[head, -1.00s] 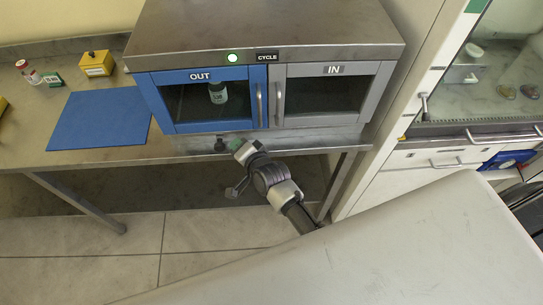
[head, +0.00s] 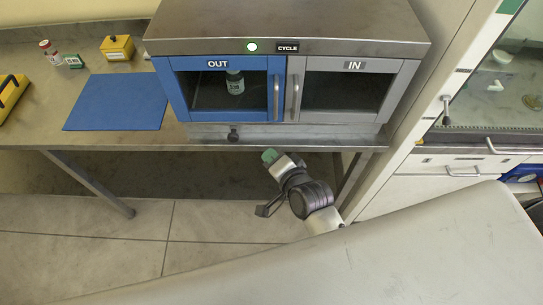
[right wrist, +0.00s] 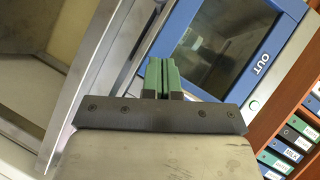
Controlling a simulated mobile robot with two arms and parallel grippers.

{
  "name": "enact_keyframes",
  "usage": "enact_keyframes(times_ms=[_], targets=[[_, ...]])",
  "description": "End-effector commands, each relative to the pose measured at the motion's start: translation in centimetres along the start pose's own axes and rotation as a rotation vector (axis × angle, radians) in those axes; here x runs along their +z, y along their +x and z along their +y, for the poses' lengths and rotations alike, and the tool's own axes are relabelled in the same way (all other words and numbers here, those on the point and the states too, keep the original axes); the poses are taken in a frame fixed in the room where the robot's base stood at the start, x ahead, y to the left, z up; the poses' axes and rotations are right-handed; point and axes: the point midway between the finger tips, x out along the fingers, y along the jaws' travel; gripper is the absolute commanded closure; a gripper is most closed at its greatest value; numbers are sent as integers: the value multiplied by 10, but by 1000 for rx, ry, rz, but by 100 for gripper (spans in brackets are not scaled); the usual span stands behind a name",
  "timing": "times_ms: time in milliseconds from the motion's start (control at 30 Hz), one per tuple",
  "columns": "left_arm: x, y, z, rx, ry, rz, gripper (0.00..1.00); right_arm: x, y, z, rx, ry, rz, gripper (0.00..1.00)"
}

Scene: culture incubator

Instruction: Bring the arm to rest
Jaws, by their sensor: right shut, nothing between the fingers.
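My right gripper (head: 270,156) is in front of and below the bench edge, under the cabinet's front. Its green fingers (right wrist: 162,76) are shut together with nothing between them in the right wrist view. My right arm is bent and comes up from behind the large pale surface at the lower right. My left gripper is not in view.
The steel cabinet (head: 290,25) has a blue OUT door (head: 217,65) and a grey IN door (head: 354,66), both shut. A labelled jar (head: 235,83) stands behind the OUT glass. A blue mat (head: 115,103), yellow box (head: 117,47) and small bottle (head: 49,51) are on the bench.

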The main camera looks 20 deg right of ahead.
Motion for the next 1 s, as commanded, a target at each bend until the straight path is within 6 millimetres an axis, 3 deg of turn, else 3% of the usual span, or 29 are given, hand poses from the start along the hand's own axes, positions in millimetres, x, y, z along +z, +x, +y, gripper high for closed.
enact_keyframes(times_ms=[367,467,567,767,867,1000], targets=[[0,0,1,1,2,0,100,0,0,1,1,-1,0,100],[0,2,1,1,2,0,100,6,4,15,26,-24,-11,100],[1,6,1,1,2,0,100,22,10,55,98,-93,-46,100],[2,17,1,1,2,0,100,73,6,192,322,-348,-197,100],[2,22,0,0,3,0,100,97,-12,263,427,-486,-299,100],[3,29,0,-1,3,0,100,126,-56,358,558,-669,-467,100]])
